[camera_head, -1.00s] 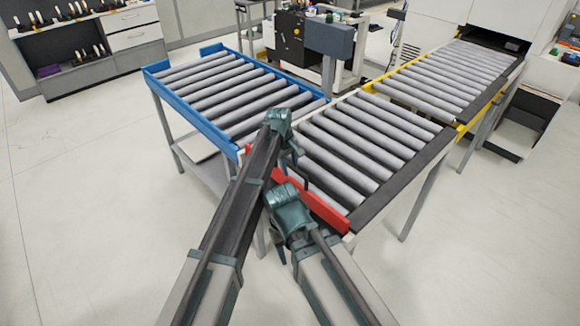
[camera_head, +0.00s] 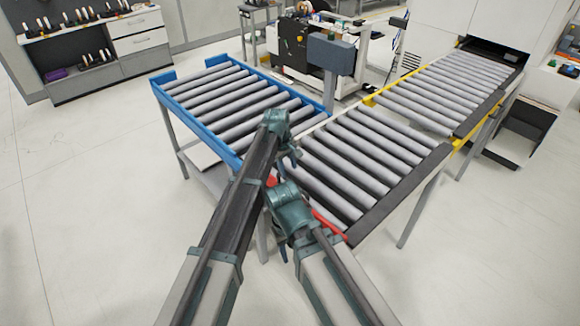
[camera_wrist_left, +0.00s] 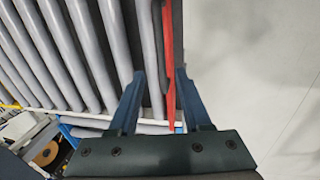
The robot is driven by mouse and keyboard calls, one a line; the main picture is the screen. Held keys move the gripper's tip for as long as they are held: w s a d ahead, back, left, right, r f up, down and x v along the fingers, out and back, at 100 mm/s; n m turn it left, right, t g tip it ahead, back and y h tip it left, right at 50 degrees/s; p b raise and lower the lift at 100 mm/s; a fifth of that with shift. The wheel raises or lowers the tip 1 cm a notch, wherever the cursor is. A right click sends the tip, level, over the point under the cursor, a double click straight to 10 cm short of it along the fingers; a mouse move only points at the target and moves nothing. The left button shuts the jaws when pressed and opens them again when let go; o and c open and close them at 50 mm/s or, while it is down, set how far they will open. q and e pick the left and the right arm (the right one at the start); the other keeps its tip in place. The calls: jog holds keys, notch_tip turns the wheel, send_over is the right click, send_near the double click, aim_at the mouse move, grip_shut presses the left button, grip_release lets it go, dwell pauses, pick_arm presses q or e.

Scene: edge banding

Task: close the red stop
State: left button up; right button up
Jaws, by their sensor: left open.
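The red stop (camera_head: 330,224) is a thin red strip along the near end of the grey roller conveyor (camera_head: 345,175), partly hidden by my right arm. In the left wrist view the red stop (camera_wrist_left: 169,70) runs lengthwise between the two blue fingers of my left gripper (camera_wrist_left: 160,75). The fingers are apart, and the right one is close beside the strip; contact cannot be told. In the head view my left gripper (camera_head: 292,157) is over the conveyor's near left corner. My right gripper (camera_head: 281,238) is mostly hidden by its own wrist, low in front of the conveyor.
A blue-framed roller table (camera_head: 185,121) stands to the left of the grey conveyor. A yellow-edged conveyor (camera_head: 460,75) runs on to the white machine (camera_head: 470,22) at the back right. A grey box on a post (camera_head: 331,54) stands behind. The floor at left is clear.

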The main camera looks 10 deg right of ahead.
pick_arm(q)
jog(key=r+p, duration=0.3)
jog(key=r, duration=0.1)
jog(key=shift+s+a, duration=0.25)
jog(key=shift+a, duration=0.05)
pick_arm(e)
notch_tip(320, 180, up, 4)
jog(key=shift+r, duration=0.1)
pick_arm(q)
jog(key=s+a+m+y, duration=0.2)
jog(key=s+a+m, duration=0.5)
jog(key=s+a, duration=1.9)
jog(key=s+d+f+m+g+y+b, duration=0.1)
jog(key=s+d+f+m+b, duration=0.3)
jog(key=d+f+b, duration=0.8)
jog(key=shift+s+d+f, duration=0.15)
jog(key=shift+s+d, duration=0.15)
jog(key=shift+s, duration=0.65)
pick_arm(e)
notch_tip(320, 180, down, 12)
